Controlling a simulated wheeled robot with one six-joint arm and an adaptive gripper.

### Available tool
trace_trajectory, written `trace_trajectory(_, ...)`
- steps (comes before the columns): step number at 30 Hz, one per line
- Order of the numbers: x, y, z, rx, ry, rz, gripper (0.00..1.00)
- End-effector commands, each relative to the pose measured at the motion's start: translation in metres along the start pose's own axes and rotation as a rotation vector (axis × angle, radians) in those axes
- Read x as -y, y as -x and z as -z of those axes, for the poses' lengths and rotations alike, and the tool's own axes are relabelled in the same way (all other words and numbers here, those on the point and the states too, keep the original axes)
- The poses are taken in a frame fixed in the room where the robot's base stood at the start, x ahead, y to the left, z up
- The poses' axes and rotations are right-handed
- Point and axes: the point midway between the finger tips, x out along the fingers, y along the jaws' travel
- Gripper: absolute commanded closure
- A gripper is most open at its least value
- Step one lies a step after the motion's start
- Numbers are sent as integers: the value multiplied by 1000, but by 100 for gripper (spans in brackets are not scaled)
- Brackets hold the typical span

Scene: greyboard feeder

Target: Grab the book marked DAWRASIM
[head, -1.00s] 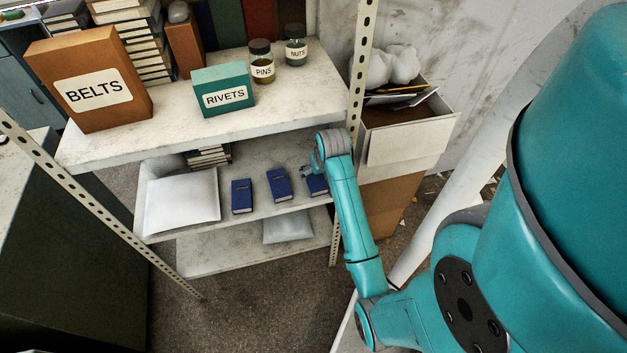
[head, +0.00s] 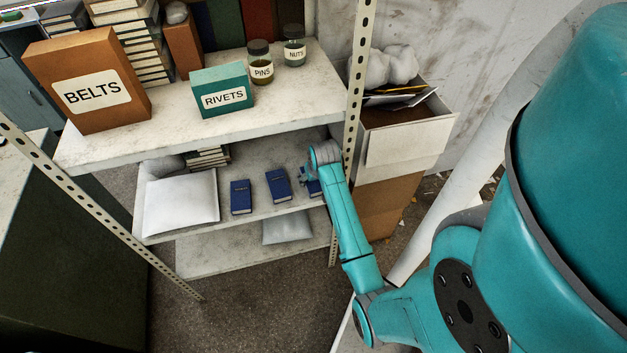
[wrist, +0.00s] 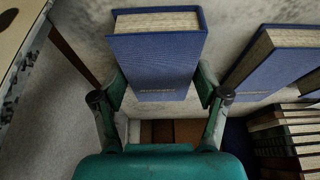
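Three dark blue books lie in a row on the middle shelf in the head view: a left one (head: 241,197), a middle one (head: 278,185) and a right one (head: 313,188). The right one is partly hidden by my gripper (head: 307,174). In the wrist view, a blue book (wrist: 155,62) is straight ahead, between the two spread fingers of my gripper (wrist: 161,90). The fingertips are close to its sides; contact cannot be told. Its small cover label is too blurred to read. Another blue book (wrist: 270,65) is to the right in the wrist view.
The upper shelf (head: 175,137) overhangs the books. A perforated post (head: 357,90) stands close by my arm, with a box (head: 405,140) behind it. A white padded envelope (head: 180,203) and a stack of books (head: 208,157) share the middle shelf.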

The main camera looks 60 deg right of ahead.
Motion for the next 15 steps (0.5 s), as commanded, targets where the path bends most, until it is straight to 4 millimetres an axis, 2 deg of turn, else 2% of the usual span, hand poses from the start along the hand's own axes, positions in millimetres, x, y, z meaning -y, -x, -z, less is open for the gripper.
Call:
trace_trajectory(1,0,0,0,0,0,0,49)
trace_trajectory(4,0,0,0,0,0,0,74)
trace_trajectory(15,0,3,1,0,0,0,74)
